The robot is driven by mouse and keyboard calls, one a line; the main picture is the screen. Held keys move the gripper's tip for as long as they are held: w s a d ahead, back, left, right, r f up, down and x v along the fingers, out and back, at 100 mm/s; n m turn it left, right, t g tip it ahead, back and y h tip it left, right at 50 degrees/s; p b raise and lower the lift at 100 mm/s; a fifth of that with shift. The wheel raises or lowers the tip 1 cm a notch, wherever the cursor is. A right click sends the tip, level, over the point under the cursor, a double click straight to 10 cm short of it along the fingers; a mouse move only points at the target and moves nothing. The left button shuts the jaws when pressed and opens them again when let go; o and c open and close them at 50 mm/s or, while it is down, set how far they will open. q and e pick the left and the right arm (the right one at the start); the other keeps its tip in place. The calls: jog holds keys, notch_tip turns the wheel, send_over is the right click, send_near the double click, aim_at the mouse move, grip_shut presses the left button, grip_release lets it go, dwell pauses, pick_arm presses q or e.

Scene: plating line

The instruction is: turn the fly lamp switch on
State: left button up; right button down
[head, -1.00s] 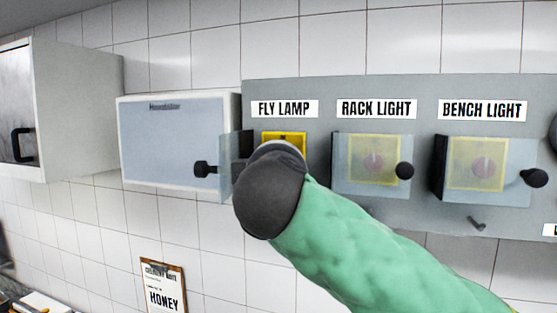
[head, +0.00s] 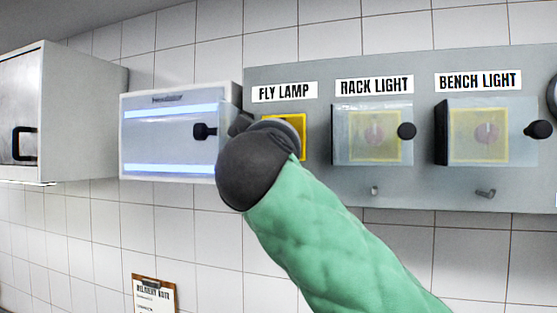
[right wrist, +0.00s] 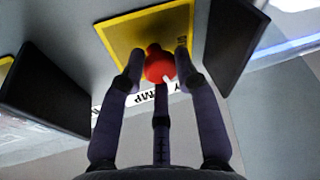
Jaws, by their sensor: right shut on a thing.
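The fly lamp switch is a red knob (right wrist: 159,64) on a yellow plate (right wrist: 128,33) in the right wrist view. My right gripper (right wrist: 157,74) has its fingers shut around the knob. In the head view the yellow plate (head: 297,124) shows under the FLY LAMP label (head: 284,91), but my right arm hides the knob and the fingers. The clear cover with its black knob (head: 204,131) stands swung open to the left. The fly lamp (head: 140,139) left of the panel is lit, with two bright bluish tubes. My left gripper is not in view.
The rack light switch (head: 374,136) and bench light switch (head: 487,134) sit to the right under closed clear covers with protruding black knobs. A wall cabinet (head: 85,110) is at far left. A clipboard (head: 153,291) hangs low on the tiled wall.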

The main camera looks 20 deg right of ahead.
jog(key=shift+a+f+m+h+b, duration=0.15)
jog(key=shift+m+h+b, duration=0.45)
jog(key=shift+m+b, duration=0.7)
jog(key=shift+m, duration=0.5)
jog(key=c, duration=0.9)
grip_release()
jog(key=v, duration=1.2)
jog(key=shift+w, duration=0.1)
